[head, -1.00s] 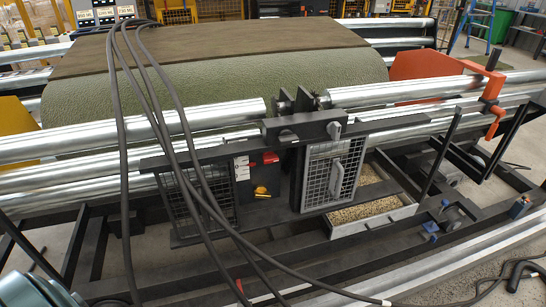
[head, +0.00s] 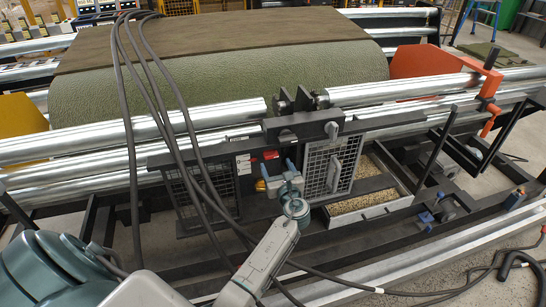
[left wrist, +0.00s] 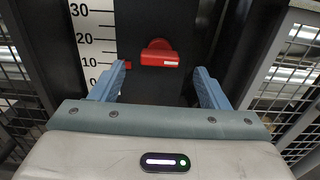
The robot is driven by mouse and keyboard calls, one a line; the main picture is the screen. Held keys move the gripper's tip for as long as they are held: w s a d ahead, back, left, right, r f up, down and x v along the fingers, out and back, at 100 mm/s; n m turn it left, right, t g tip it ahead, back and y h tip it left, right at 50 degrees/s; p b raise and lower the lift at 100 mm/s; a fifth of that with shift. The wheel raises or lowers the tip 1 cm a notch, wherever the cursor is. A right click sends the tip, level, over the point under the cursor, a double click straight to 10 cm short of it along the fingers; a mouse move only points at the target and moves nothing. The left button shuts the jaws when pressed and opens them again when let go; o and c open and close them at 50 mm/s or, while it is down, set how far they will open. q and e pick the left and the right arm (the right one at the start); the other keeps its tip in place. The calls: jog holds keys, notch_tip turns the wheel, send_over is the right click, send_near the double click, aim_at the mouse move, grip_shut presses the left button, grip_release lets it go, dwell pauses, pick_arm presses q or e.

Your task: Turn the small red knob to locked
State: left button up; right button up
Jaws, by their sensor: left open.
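The small red knob (head: 271,155) is on the dark panel between two mesh guards, under the silver rollers. In the left wrist view the red knob (left wrist: 160,56) has a bar handle lying level, with a pale mark near its right end. My left gripper (head: 279,170) reaches up to the panel just below the knob. In the left wrist view the left gripper (left wrist: 158,82) is open, one blue finger on each side, with the knob centred beyond the tips and apart from them. My right gripper is not in view.
A white numbered scale (left wrist: 97,40) with a red pointer is left of the knob. A yellow knob (head: 260,186) sits below, partly hidden by my gripper. Mesh guards (head: 327,165) flank the panel. Black cables (head: 190,150) hang in front on the left.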

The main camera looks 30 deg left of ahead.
aim_at(272, 157)
pick_arm(q)
jog(key=shift+p+x, duration=0.35)
jog(key=shift+x, duration=1.95)
jog(key=shift+c, duration=0.2)
jog(key=c, duration=1)
